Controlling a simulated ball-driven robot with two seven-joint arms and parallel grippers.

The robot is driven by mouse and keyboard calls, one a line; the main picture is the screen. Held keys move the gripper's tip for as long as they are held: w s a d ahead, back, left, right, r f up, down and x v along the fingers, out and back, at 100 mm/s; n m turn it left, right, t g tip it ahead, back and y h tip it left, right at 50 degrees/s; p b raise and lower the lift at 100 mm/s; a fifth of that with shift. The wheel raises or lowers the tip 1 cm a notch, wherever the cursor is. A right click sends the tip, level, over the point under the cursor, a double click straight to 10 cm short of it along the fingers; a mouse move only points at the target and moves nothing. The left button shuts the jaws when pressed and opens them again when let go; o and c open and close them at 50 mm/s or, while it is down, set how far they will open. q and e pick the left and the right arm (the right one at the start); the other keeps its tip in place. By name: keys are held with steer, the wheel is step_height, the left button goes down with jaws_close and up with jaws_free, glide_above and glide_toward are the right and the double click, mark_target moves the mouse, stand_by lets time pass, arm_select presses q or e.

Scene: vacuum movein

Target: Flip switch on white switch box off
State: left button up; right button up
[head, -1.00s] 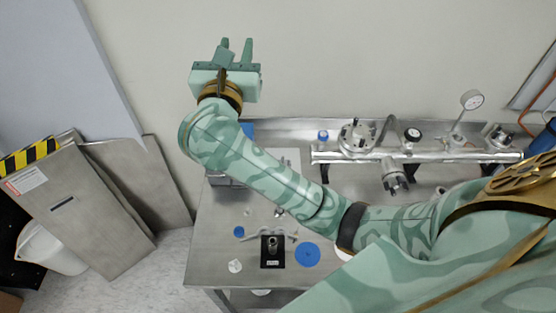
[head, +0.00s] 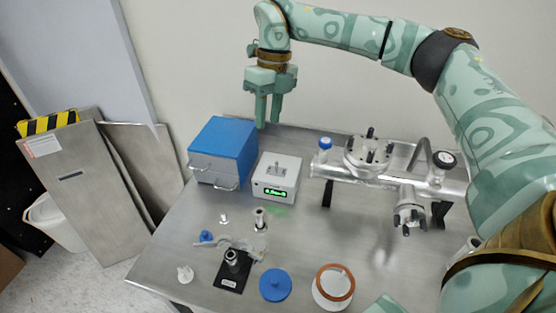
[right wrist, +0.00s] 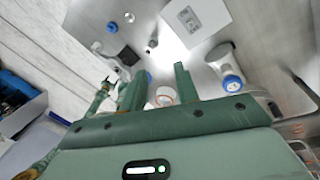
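The white switch box (head: 266,184) stands on the metal table, beside the blue box. A small metal switch (head: 277,169) is on its top, and its front display (head: 276,193) is lit green. I cannot tell which way the switch lever leans. My right gripper (head: 268,124) points down, above and behind the switch box, apart from it. In the right wrist view its two fingers (right wrist: 158,80) are spread with nothing between them. A white square face with a small grey part, likely the switch box (right wrist: 205,14), shows at the top there. My left gripper is not in view.
The blue box (head: 225,145) with metal handles is just left of the switch box. A metal pipe assembly (head: 385,178) stands to the right. Several small parts and a blue disc (head: 275,284) lie at the table's front. The wall is close behind the gripper.

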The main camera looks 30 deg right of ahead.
mark_target(277, 162)
steer(key=d+f+b, duration=0.1)
steer(key=f, duration=0.4)
steer(key=w+d+f+h+b, duration=0.1)
steer(key=f+b, duration=0.1)
steer(key=f, duration=0.4)
steer(key=d+f+n+h+b, duration=0.1)
steer(key=f, duration=0.4)
steer(key=shift+w+d+f+t+b, duration=0.1)
steer(key=shift+w+f+t+b, duration=0.25)
steer(key=shift+t+b, duration=0.05)
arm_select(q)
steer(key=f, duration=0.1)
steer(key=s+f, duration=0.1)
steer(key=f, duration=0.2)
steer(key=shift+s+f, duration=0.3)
arm_select(e)
jaws_close()
